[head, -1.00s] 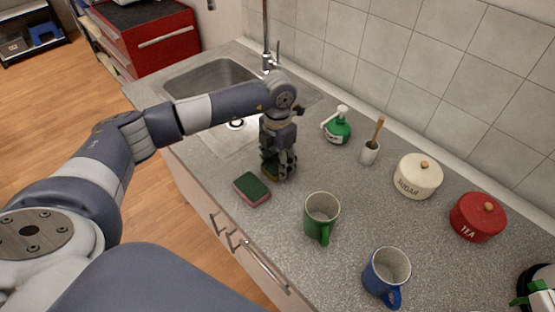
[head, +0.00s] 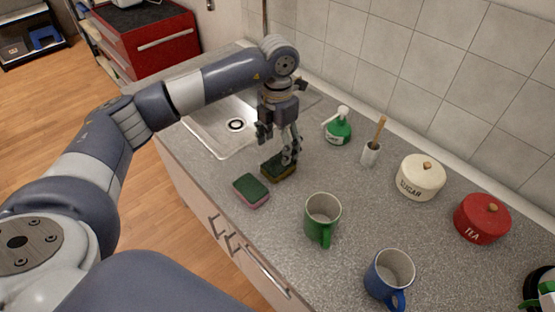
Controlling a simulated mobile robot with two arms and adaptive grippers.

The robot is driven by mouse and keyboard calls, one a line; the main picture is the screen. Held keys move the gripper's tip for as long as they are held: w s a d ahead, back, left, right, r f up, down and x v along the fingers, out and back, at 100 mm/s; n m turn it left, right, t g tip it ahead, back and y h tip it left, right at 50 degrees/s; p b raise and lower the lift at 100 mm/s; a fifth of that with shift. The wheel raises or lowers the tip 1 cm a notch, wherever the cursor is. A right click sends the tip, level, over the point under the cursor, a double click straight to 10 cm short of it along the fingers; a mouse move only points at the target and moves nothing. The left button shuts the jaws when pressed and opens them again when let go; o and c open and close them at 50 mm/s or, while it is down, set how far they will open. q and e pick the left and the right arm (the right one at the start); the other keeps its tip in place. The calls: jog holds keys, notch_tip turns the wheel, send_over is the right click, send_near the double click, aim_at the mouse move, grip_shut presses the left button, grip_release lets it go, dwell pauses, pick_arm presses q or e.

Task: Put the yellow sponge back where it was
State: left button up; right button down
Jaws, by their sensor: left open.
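The yellow sponge (head: 277,171) has a dark green top and lies on the counter near the sink's right corner. My left gripper (head: 279,148) is open above it, pointing down, with its fingers spread. The right finger hides part of the sponge's far end. I cannot tell whether that finger touches it. A second sponge, pink with a green top (head: 251,190), lies just to the lower left, apart from the yellow one. My right gripper is not in view.
The sink (head: 218,128) is at the back left. A green mug (head: 321,219) and a blue mug (head: 388,277) stand in front.

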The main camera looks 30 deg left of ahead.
aim_at(278, 164)
pick_arm(q)
jog(key=shift+r+b, duration=0.35)
jog(key=shift+r, duration=2.05)
jog(key=shift+r, duration=0.1)
